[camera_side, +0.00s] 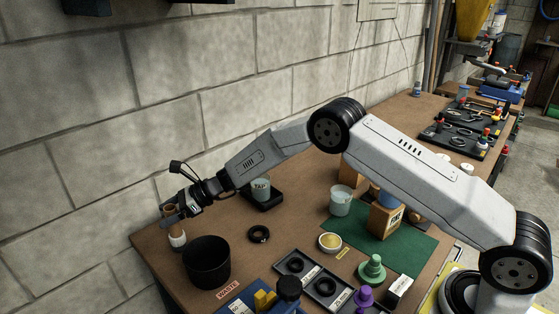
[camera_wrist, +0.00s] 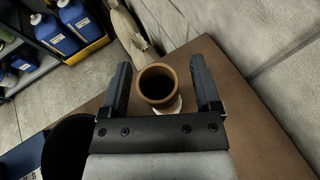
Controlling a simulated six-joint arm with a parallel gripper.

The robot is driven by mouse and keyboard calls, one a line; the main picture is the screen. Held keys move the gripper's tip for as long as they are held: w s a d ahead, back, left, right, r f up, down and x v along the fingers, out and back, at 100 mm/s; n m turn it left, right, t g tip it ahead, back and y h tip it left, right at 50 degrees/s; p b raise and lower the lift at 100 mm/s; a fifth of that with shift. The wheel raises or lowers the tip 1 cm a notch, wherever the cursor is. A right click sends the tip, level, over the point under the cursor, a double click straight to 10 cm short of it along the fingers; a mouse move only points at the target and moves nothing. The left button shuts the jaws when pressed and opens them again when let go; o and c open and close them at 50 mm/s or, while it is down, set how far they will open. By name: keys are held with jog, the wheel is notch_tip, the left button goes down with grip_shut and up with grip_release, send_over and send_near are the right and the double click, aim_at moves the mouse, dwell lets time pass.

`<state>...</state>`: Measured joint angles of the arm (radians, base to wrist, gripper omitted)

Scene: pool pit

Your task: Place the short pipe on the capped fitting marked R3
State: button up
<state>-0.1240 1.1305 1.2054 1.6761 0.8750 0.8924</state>
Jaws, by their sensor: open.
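A hollow brown tube (camera_wrist: 157,86), which may be the short pipe, stands upright at the bench's far left corner. It also shows in the side view (camera_side: 170,212), with a small white rounded piece (camera_side: 177,240) under it. My gripper (camera_wrist: 160,78) is open, with one finger on each side of the tube. A gap shows on both sides, wider on the right. I cannot make out an R3 mark anywhere. A green stepped piece (camera_side: 372,270) and a purple one (camera_side: 363,297) stand at the front; I cannot tell whether either is a capped fitting.
A black bin (camera_side: 206,263) by a WASTE label stands close to the right of the tube. A black ring (camera_side: 259,234), a TAP cup (camera_side: 261,188), a yellow-filled bowl (camera_side: 330,242) and a green mat (camera_side: 412,247) lie further right. The block wall rises behind the bench.

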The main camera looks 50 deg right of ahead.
jog(key=v, duration=1)
jog(key=shift+s+d, duration=0.25)
jog(key=shift+d, duration=0.05)
jog(key=shift+r, duration=0.1)
jog(key=s+d+n+g+h, duration=0.1)
jog(key=s+d+n+h, duration=0.3)
jog(key=s+n, duration=0.3)
jog(key=s+d+n+g+h, duration=0.1)
jog(key=s+d+n+h, duration=0.3)
jog(key=s+n, duration=0.4)
jog(key=s+d+n+g+h, duration=0.1)
jog(key=s+d+n+h, duration=0.3)
jog(key=s, duration=1.2)
jog(key=shift+d+r+n, duration=0.35)
jog(key=shift+r+n, duration=0.05)
jog(key=shift+n, duration=1.8)
jog(key=shift+w, duration=0.1)
